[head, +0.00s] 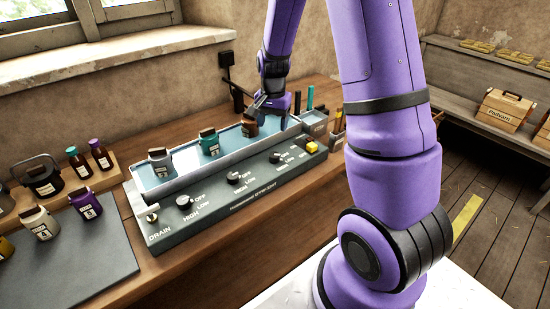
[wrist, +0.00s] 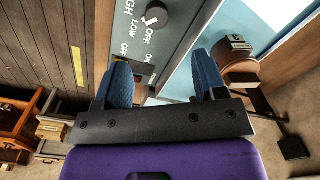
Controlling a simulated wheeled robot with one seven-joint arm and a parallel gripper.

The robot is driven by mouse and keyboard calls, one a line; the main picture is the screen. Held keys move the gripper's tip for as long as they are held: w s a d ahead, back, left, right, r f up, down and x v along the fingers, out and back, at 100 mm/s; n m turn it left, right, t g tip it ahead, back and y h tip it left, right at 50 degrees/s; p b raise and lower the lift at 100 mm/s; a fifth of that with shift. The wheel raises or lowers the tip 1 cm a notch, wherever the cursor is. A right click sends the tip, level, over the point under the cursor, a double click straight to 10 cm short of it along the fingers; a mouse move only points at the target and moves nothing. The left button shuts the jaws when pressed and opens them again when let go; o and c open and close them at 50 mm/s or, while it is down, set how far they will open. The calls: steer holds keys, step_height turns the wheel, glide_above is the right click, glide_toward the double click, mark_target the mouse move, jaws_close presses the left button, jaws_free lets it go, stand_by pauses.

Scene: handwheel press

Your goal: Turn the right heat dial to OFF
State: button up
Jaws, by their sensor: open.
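The right heat dial (head: 275,157) is a dark knob on the front panel (head: 215,213) of the grey bath unit. In the wrist view it sits at the top (wrist: 155,14), with HIGH, LOW and OFF printed around it. Its white mark seems to point toward LOW, not clearly. My gripper (wrist: 163,78) is open and empty, its blue fingers apart from the dial. In the head view my gripper (head: 260,103) is above the bath's far side, near the brown jar (head: 249,129); its fingertips are hard to make out there.
The brown jar (wrist: 240,72) stands close to my right finger in the wrist view. Teal (head: 210,145) and grey (head: 160,163) jars stand in the bath.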

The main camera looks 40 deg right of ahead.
mark_target(274, 155)
steer(key=f, duration=1.2)
steer(key=shift+d+f, duration=0.3)
steer(key=shift+f, duration=0.1)
steer(key=c, duration=0.9)
